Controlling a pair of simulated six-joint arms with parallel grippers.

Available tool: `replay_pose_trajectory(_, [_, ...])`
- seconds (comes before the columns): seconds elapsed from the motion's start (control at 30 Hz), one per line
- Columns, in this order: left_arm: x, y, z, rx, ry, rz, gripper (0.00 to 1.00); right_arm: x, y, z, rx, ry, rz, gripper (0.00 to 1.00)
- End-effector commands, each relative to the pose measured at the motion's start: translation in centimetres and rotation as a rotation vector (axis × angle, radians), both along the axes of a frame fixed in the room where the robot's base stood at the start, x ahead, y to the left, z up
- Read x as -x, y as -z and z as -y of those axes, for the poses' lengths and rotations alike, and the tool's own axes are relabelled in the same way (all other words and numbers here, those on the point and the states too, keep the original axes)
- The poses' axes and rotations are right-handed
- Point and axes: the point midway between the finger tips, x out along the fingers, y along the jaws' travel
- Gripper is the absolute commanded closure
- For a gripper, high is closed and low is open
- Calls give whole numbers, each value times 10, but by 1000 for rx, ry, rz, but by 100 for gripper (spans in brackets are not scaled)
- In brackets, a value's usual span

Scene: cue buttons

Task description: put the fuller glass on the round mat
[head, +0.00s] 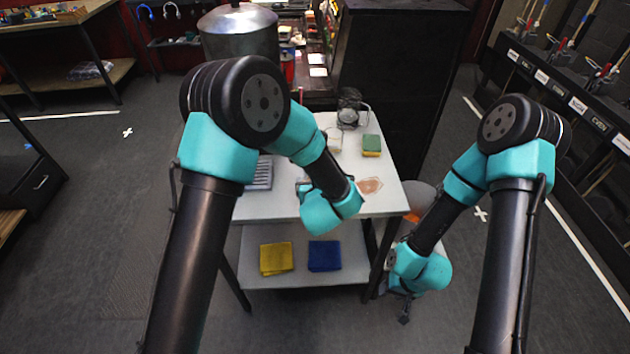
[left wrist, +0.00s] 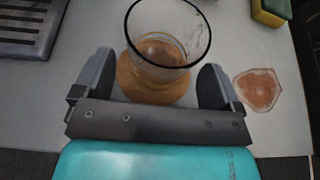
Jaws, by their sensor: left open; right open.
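A clear glass (left wrist: 165,42) stands on a round orange-brown mat (left wrist: 150,92) in the left wrist view. Amber colour shows low in the glass, but I cannot tell liquid from the mat seen through it. My left gripper (left wrist: 157,82) is open, with one finger on each side of the glass. In the head view my left arm hides most of this glass and the mat. A second small glass (head: 334,139) stands farther back on the white table. My right gripper (head: 404,301) is open and empty, low beside the table's right side.
The white table (head: 388,198) carries a grey slatted rack (head: 260,173), a green-and-yellow sponge (head: 371,145), a brown stain (head: 370,186) and a dark-framed jar (head: 350,108). A yellow cloth (head: 276,258) and a blue cloth (head: 324,256) lie on the lower shelf.

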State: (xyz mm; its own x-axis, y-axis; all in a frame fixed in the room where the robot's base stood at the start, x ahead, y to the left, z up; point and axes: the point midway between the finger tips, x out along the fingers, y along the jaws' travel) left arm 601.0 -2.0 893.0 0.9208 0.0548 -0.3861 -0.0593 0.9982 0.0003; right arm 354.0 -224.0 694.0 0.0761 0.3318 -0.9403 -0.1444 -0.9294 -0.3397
Motion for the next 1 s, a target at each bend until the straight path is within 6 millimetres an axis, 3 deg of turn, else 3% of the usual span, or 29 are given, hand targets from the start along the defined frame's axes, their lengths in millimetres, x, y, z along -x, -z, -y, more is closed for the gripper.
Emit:
replay_pose_trajectory(0.3, [56,-24,4,0,2,1,9,0,0,0,0,0,0,57])
replay_pose_trajectory(0.5, [82,-35,6,-1,1,2,9,0,0,0,0,0,0,57])
replay_pose_trajectory(1.0, [90,-38,5,0,-1,1,9,0,0,0,0,0,0,57])
